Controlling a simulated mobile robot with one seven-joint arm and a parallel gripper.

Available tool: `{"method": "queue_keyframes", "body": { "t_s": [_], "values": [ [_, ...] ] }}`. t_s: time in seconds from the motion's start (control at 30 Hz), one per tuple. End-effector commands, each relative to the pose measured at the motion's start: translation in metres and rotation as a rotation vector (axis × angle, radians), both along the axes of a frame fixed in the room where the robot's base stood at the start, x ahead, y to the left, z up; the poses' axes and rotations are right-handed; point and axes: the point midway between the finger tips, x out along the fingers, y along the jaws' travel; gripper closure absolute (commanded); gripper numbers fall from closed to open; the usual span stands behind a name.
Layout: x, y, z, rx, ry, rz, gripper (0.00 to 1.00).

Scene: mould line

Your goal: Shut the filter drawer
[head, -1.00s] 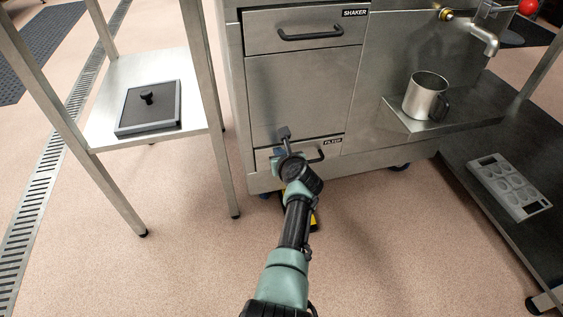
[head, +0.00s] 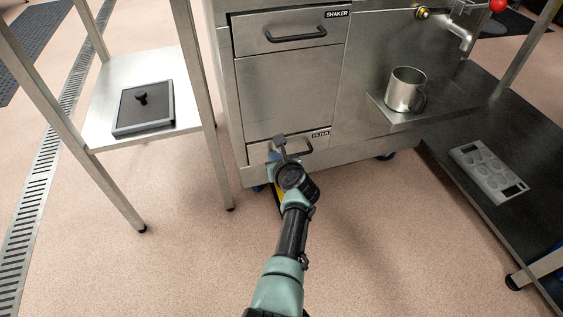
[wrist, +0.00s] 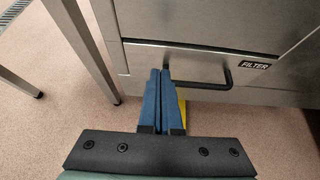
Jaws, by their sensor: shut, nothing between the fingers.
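The filter drawer (wrist: 215,65) is the low steel drawer with a black bar handle (wrist: 228,78) and a FILTER label. In the head view the filter drawer (head: 318,146) is at the bottom of the steel cabinet, partly hidden by my arm. In the wrist view a thin lip runs along its top edge, so its front seems to stand slightly proud of the cabinet. My gripper (wrist: 160,72) is shut and empty, its blue fingers pointing at the drawer front by the handle's left end. I cannot tell whether they touch it. In the head view my gripper (head: 275,156) is mostly hidden.
The shaker drawer (head: 290,30) is above. A steel table (head: 104,78) with a dark lidded tray (head: 144,112) stands left. A steel mug (head: 405,90) sits on a ledge right, and a grey mould (head: 487,172) on a low dark shelf. The floor in front is clear.

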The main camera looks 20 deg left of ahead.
Motion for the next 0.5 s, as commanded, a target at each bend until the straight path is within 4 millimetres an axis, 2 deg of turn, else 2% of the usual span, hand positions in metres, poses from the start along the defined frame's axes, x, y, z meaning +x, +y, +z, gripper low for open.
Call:
{"method": "queue_keyframes", "body": {
  "t_s": [0.03,0.5],
  "values": [
    [-0.006,-0.004,0.01,-0.001,0.003,0.0,1.0],
    [-0.051,-0.037,0.037,-0.003,0.006,0.0,1.0]
  ]
}}
